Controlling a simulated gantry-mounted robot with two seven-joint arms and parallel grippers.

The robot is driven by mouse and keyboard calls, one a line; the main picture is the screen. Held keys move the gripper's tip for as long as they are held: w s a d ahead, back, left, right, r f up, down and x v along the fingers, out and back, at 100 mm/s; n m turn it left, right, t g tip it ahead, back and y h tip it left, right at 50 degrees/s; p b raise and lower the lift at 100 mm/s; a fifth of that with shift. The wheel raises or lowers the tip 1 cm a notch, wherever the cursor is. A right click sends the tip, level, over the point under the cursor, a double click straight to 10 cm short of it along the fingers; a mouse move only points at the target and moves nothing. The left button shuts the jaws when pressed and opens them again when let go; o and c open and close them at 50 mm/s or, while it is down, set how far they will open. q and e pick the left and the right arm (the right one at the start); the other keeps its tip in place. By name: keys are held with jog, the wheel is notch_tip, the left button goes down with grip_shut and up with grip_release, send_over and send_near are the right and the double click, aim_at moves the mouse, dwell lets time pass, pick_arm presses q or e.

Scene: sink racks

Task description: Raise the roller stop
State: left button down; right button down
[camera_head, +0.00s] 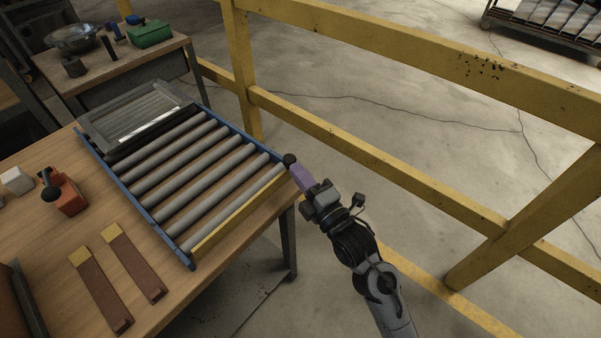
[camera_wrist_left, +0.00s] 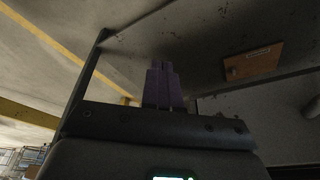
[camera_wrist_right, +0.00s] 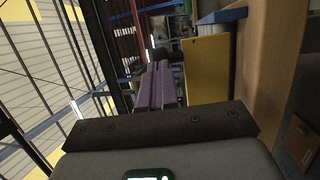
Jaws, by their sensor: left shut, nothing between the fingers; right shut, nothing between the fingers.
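The roller stop looks to be the yellow bar (camera_head: 236,217) along the near right edge of the blue-framed roller conveyor (camera_head: 160,232). A dark round knob (camera_head: 289,159) sits by the bar's far end. My right gripper (camera_head: 297,170) has its purple fingers shut and empty, with the tips at or very near the knob; contact is unclear. The fingers also show in the right wrist view (camera_wrist_right: 160,80). My left gripper (camera_wrist_left: 162,75) is shut and empty, seen only in the left wrist view.
The conveyor lies on a wooden table (camera_head: 110,240) with two brown strips (camera_head: 134,262) and an orange-red object (camera_head: 68,195). A grey tray (camera_head: 140,112) is at the conveyor's far end. Yellow railing (camera_head: 370,160) stands behind my right arm.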

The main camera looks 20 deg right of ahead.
jog(key=shift+w+a+r+g+p, duration=0.15)
jog(key=shift+w+r+g+p, duration=0.25)
jog(key=shift+p, duration=1.3)
jog(key=shift+w+a+r+g+p, duration=0.15)
jog(key=shift+r+g+p, duration=0.35)
jog(key=shift+p, duration=1.2)
jog(key=shift+w+a+f+n+h+p, duration=0.1)
jog(key=shift+w+f+n+h+p, duration=0.05)
jog(key=shift+f+n+h+p, duration=0.3)
jog(key=shift+r, duration=0.1)
